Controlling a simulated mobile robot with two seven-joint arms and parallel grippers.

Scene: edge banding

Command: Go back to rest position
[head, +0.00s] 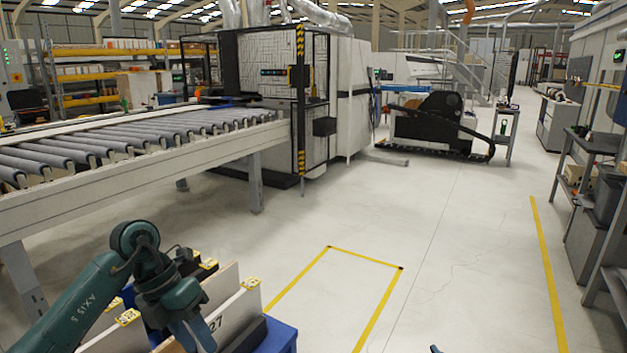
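My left arm comes in from the lower left, green, with its gripper (196,335) pointing down at the bottom edge. Its blue-grey fingers are partly cut off by the frame, so their opening does not show clearly. The gripper is in front of upright white panels (228,310) with yellow labels, standing in a blue holder (282,338). I cannot tell whether it touches a panel. A tiny blue-grey tip shows at the bottom edge right of centre; it may belong to my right arm, but the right gripper cannot be made out.
A roller conveyor (130,150) runs along the left into a large white machine (345,95). A yellow-outlined floor area (385,300) lies ahead with nothing in it. Workbenches (597,150) line the right wall. A black-and-white machine (435,125) stands farther back. The middle floor is clear.

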